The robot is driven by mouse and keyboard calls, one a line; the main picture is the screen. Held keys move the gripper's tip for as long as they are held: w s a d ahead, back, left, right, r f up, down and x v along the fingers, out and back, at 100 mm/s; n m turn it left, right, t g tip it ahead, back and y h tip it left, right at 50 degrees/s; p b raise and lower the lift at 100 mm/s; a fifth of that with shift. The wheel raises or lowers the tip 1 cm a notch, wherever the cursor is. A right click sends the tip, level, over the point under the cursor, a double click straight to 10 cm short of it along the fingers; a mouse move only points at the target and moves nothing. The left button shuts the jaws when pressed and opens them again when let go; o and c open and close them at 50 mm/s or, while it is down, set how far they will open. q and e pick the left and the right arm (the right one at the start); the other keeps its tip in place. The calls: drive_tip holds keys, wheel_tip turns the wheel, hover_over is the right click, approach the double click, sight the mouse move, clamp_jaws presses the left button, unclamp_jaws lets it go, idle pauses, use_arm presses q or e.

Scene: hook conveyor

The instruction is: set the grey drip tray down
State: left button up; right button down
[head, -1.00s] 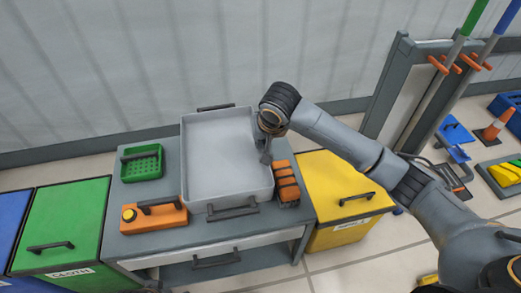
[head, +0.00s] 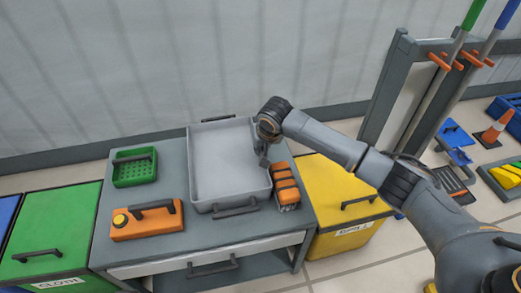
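The grey drip tray (head: 225,165) is a wide shallow pan with dark handles at its far and near ends. It is level, at or just above the top of the grey bench (head: 172,225); I cannot tell whether its base fully touches. My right gripper (head: 264,160) points down at the tray's right wall, and its fingers appear shut on that rim. The fingertips are small and partly hidden by the gripper's own body. My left gripper is not in view.
An orange-and-black tool (head: 286,185) lies close to the tray's right side. A green basket (head: 135,168) and an orange box with a handle (head: 146,220) stand to the left. Yellow (head: 345,210) and green (head: 55,235) bins flank the bench.

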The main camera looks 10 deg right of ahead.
drive_tip(key=shift+r, duration=0.2)
drive_tip(key=c, duration=2)
unclamp_jaws()
drive_tip(key=shift+f, duration=0.25)
drive_tip(key=o, duration=0.5)
drive_tip(key=shift+r, duration=0.1)
